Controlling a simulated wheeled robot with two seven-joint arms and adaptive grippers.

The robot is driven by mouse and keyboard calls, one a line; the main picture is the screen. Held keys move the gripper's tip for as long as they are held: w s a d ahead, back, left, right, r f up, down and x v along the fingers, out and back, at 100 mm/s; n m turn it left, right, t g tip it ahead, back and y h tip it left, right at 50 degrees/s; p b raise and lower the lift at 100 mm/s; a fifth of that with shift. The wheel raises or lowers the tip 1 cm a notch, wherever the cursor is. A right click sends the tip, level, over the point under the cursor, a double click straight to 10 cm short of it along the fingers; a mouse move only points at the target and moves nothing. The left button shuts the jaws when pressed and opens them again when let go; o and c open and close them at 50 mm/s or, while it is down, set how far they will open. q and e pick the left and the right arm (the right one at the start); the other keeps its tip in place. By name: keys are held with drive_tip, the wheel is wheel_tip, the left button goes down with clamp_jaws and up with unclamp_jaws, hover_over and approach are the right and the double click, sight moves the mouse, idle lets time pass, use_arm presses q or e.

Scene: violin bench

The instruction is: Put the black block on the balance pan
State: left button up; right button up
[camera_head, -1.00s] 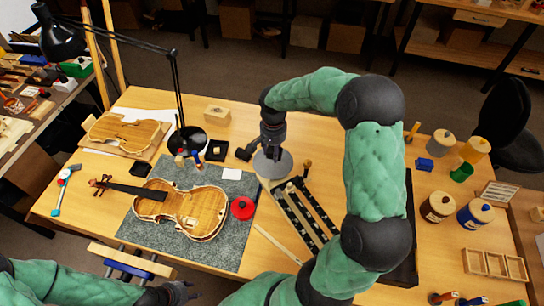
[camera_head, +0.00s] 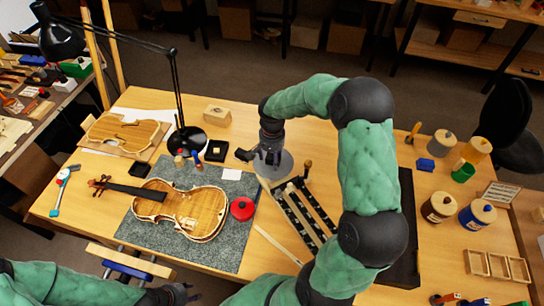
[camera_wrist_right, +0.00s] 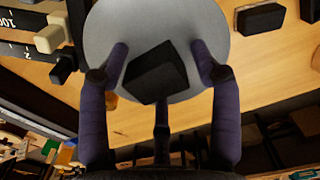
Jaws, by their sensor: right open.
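The black block (camera_wrist_right: 155,72) shows in the right wrist view, over the round grey balance pan (camera_wrist_right: 205,35), and appears to lie on it. My right gripper (camera_wrist_right: 160,65) is open, its dark fingers spread around the block with gaps beside it. In the head view the right gripper (camera_head: 270,158) is over the pan (camera_head: 285,165), and the block there is hard to make out. My left gripper (camera_head: 180,292) is low at the front edge, away from the pan; its finger state is unclear.
The balance beam (camera_wrist_right: 28,42) with its sliders runs beside the pan. Another black object (camera_wrist_right: 260,18) lies on the table near the pan. A violin (camera_head: 195,212) and a red round container (camera_head: 242,208) are on the grey mat (camera_head: 160,240). Jars stand at the right.

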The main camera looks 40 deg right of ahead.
sight(272, 156)
drive_tip(key=shift+r, duration=0.15)
drive_tip(key=shift+r, duration=0.35)
wheel_tip(272, 156, up, 11)
drive_tip(key=p, duration=0.2)
drive_tip(key=shift+r, duration=0.2)
drive_tip(key=shift+r, duration=0.1)
